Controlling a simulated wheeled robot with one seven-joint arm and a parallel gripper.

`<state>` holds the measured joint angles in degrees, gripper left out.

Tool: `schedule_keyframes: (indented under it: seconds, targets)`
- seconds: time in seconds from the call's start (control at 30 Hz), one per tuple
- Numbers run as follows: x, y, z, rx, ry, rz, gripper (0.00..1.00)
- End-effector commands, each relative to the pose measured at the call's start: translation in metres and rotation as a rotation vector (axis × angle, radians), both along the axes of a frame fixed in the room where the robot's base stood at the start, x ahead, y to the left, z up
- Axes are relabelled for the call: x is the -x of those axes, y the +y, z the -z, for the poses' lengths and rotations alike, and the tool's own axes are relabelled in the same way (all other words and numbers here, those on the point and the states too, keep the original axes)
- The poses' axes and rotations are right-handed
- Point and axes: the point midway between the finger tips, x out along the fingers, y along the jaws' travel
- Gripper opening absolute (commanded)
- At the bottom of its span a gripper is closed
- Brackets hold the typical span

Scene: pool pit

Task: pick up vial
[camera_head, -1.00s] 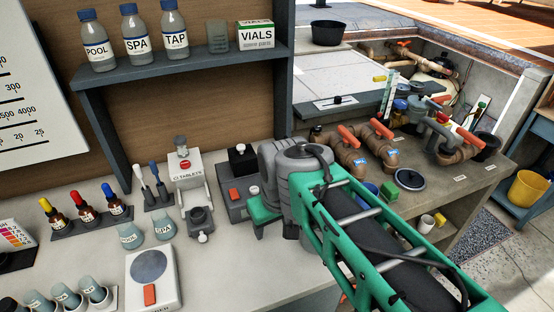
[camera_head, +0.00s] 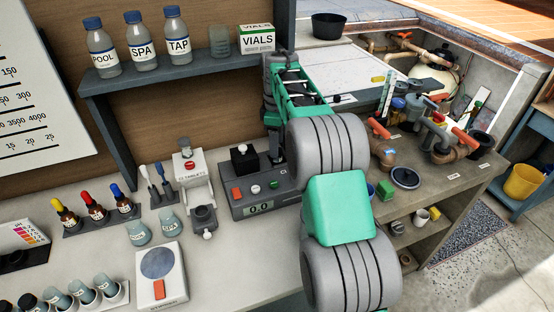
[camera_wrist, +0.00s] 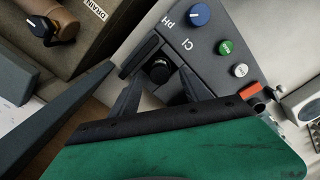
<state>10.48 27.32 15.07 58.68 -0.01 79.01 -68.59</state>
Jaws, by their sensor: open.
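No single vial is marked out. Two pale blue-grey labelled vials (camera_head: 138,233) stand on the counter behind the scale in the head view. Several similar vials (camera_head: 82,290) lean in a rack at lower left. A grey tester (camera_head: 262,205) carries knobs and a black block (camera_head: 243,160); it also fills the middle of the wrist view (camera_wrist: 215,62). There, a round black cap-like top (camera_wrist: 159,69) shows in a dark recess; I cannot tell whether it belongs to a vial. My open gripper (camera_wrist: 160,90) has its dark fingers close around this spot. In the head view its fingertips are hard to make out.
A shelf (camera_head: 190,73) above holds bottles and a vials box (camera_head: 257,39). The tablets dispenser (camera_head: 193,185) stands left of the tester, near dropper bottles (camera_head: 95,207) and the scale (camera_head: 160,275). Pipes (camera_head: 385,150) crowd the right side.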

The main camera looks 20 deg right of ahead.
Motion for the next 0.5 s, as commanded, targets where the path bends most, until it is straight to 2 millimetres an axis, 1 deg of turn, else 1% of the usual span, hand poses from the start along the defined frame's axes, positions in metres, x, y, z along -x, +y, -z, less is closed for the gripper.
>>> schedule_keyframes:
  seconds: [0.1, 0.2, 0.43, 0.5]
  targets:
    - [0.003, -0.002, 0.021, -0.001, 0.003, 0.001, 0.55]
    - [0.002, -0.001, 0.033, 0.000, 0.000, 0.001, 0.55]
    - [0.002, -0.001, 0.036, 0.000, -0.001, 0.001, 0.55]
    - [0.002, -0.001, 0.036, 0.000, -0.001, 0.002, 0.49]
